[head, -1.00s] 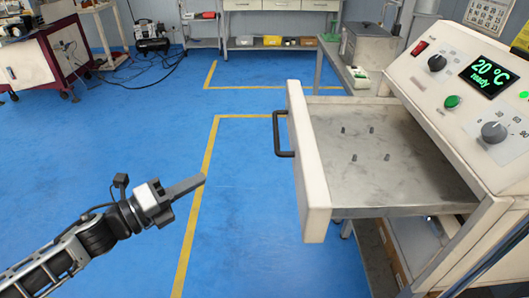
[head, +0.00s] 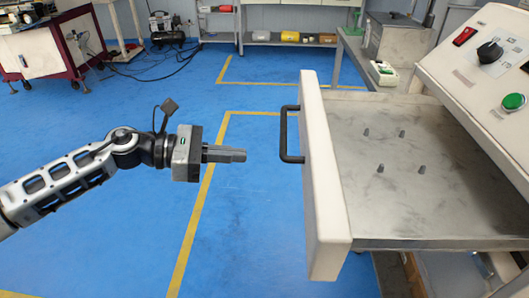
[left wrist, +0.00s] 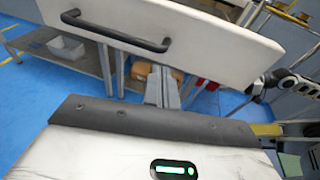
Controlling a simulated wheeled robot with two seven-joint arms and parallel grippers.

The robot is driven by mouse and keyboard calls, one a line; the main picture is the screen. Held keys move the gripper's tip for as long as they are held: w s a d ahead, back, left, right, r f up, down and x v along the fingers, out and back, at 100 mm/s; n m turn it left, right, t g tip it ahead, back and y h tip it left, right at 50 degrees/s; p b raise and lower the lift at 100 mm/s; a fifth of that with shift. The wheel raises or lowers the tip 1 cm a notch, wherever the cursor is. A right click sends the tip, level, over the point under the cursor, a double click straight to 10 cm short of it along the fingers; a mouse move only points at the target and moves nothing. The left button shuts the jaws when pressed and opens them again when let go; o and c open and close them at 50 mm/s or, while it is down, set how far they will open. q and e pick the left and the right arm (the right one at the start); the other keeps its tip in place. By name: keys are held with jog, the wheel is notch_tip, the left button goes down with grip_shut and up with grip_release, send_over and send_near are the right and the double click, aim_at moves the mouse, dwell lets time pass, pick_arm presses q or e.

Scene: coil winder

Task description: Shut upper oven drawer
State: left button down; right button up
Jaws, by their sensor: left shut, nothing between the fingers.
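The upper oven drawer (head: 405,222) is pulled out to the left of the oven. Its white front panel (head: 327,190) carries a black bar handle (head: 288,135), and several small pegs stand on its metal floor. My left gripper (head: 243,155) is shut and empty, pointing right toward the drawer front, with a gap between its tips and the handle. In the left wrist view the shut fingers (left wrist: 162,88) point at the white drawer front (left wrist: 215,42), and the handle (left wrist: 115,35) shows above them. My right gripper is not visible in the head view.
The oven's control panel (head: 490,70) with knob and green button is at the right. A side table with a metal box (head: 393,38) stands behind the drawer. A red-sided cabinet (head: 50,50) is far left. Blue floor around my left arm is clear.

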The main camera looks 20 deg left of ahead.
pick_arm(q)
jog(key=p+x, duration=0.1)
jog(key=x, duration=0.5)
jog(key=shift+d, duration=0.2)
jog(key=shift+w+d+f, duration=0.1)
jog(key=shift+w, duration=0.05)
